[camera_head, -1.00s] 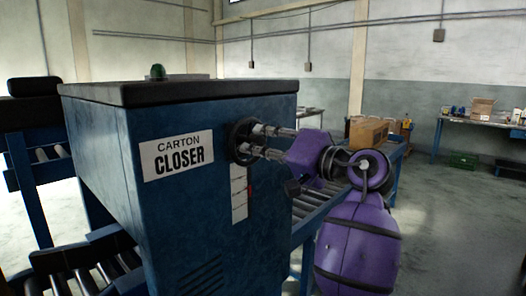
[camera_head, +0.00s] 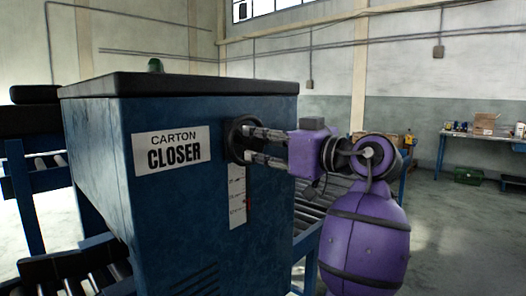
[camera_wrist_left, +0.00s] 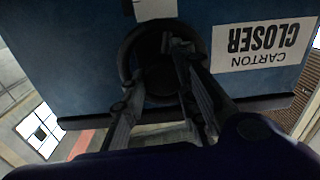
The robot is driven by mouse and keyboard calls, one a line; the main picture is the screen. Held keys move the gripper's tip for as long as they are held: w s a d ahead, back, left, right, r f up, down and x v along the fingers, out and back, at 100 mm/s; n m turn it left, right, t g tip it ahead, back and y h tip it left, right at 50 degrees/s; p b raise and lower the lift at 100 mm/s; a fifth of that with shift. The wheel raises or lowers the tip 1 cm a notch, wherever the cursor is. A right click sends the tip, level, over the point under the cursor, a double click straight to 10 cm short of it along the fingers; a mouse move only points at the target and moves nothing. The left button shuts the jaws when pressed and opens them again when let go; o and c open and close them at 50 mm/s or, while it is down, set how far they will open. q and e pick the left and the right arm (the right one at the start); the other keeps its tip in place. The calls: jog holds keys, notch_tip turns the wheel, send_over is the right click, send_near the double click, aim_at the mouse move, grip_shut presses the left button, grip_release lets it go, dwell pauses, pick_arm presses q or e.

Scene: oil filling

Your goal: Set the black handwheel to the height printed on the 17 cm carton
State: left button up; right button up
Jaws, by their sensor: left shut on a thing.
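The black handwheel (camera_head: 232,142) is on the face of the blue carton closer (camera_head: 150,220), right of its white label. My left gripper (camera_head: 250,144) is shut on the handwheel, with its fingers reaching in from the right. In the left wrist view, the fingers (camera_wrist_left: 175,50) reach the handwheel (camera_wrist_left: 127,55), whose middle they partly cover. A white scale strip (camera_head: 237,197) with a red pointer (camera_head: 249,203) is below the wheel; its figures are too small to read. A carton (camera_head: 361,135) is mostly hidden behind my purple arm, and no print on it is readable. My right gripper is not in view.
A roller conveyor (camera_head: 307,222) runs behind the closer and my arm. More rollers (camera_head: 75,286) show at lower left. A workbench (camera_head: 460,135) with boxes stands at the far right, with a green crate (camera_head: 467,176) beneath.

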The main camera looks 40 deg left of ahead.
pick_arm(q)
jog(key=n+b, duration=0.1)
jog(key=n, duration=0.1)
jog(key=shift+w+n+b, duration=0.15)
jog(key=shift+n+b, duration=0.15)
jog(key=shift+n, duration=0.1)
jog(key=n, duration=0.1)
jog(key=n+b, duration=0.1)
jog(key=shift+r+n+b, duration=0.45)
jog(key=shift+n+b, duration=0.15)
jog(key=shift+n, duration=0.3)
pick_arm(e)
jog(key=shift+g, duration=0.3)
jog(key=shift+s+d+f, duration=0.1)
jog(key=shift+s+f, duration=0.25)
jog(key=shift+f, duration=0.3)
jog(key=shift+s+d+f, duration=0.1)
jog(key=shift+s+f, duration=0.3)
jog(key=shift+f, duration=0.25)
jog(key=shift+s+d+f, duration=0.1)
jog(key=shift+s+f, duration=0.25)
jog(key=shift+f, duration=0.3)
